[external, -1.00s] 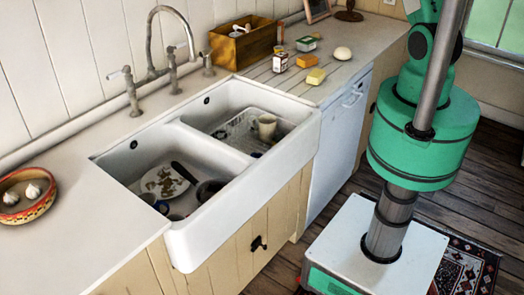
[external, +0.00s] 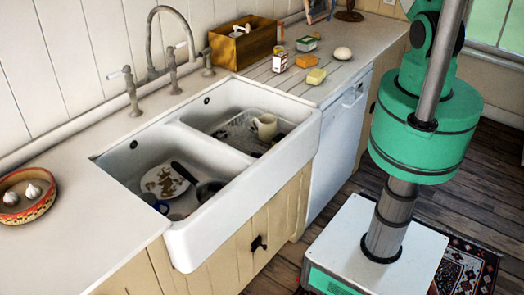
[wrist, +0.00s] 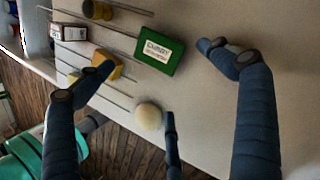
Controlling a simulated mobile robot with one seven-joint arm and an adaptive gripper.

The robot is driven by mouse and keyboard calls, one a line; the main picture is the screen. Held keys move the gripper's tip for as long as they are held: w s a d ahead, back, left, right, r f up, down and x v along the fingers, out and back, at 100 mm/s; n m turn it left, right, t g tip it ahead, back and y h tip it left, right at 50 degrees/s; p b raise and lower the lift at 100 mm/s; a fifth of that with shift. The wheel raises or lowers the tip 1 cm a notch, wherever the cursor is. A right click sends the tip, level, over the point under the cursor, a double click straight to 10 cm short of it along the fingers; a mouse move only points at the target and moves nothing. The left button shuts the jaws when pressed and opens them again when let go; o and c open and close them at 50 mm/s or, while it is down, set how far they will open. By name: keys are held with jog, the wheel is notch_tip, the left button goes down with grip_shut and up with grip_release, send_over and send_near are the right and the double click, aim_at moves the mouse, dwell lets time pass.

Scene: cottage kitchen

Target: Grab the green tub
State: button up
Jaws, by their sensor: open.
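The green tub (wrist: 159,50) has a white label with dark lettering and lies on the counter in the upper middle of the wrist view. In the external view the tub (external: 307,43) is small, green and white, at the far end of the counter. My gripper (wrist: 157,76) is open in the wrist view. Its dark blue fingers spread to the left, right and below the tub. Nothing is between them in a grip, and their height above the counter is hard to tell. The gripper cannot be clearly made out in the external view.
A pale round item (wrist: 149,116) lies just below the tub, close to one finger. An orange block (wrist: 107,64) is to its left, partly behind a finger. A small white box (wrist: 69,32) and a yellow block (external: 316,76) are nearby. Counter right of the tub is clear.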

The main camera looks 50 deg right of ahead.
send_near(308, 39)
jog(key=shift+p+x, duration=0.35)
jog(key=shift+x, duration=2.05)
jog(key=shift+w+f, duration=0.1)
jog(key=shift+p+x, duration=0.4)
jog(key=shift+x, duration=2.1)
jog(key=shift+a, duration=0.1)
jog(key=c, duration=1.5)
